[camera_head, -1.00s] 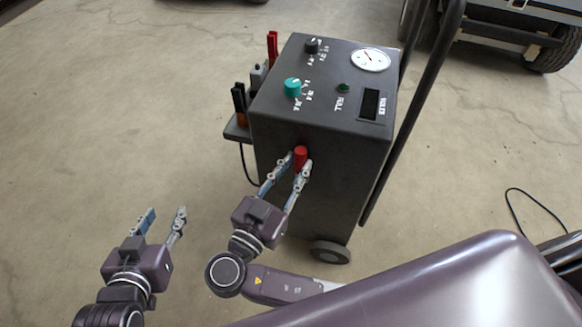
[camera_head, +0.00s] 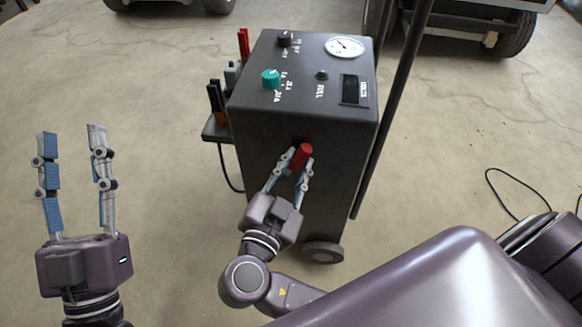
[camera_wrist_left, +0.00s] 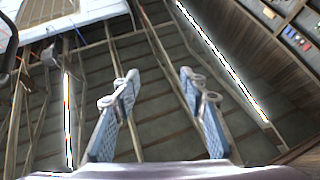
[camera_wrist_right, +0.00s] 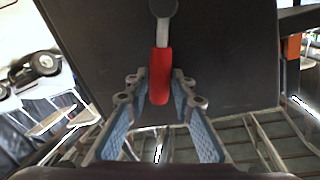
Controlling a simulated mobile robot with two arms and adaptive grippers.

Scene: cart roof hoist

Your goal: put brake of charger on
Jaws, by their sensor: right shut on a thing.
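The charger (camera_head: 300,125) is a dark grey box with knobs, a gauge and a display on its sloped top. Its brake lever has a red handle (camera_head: 302,155) on the front face. In the right wrist view the red handle (camera_wrist_right: 160,75) hangs below a grey pivot, roughly in line with the camera's vertical. My right gripper (camera_head: 297,162) is shut on the red handle, with a fingertip on each side. My left gripper (camera_head: 72,140) is raised at the left, open and empty, well away from the charger.
Red and black clamps (camera_head: 214,95) sit on a side shelf at the charger's left, with a cable hanging down. A tall dark handle bar (camera_head: 400,90) rises at its right. A purple glossy surface fills the lower right. Floor at the left is clear.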

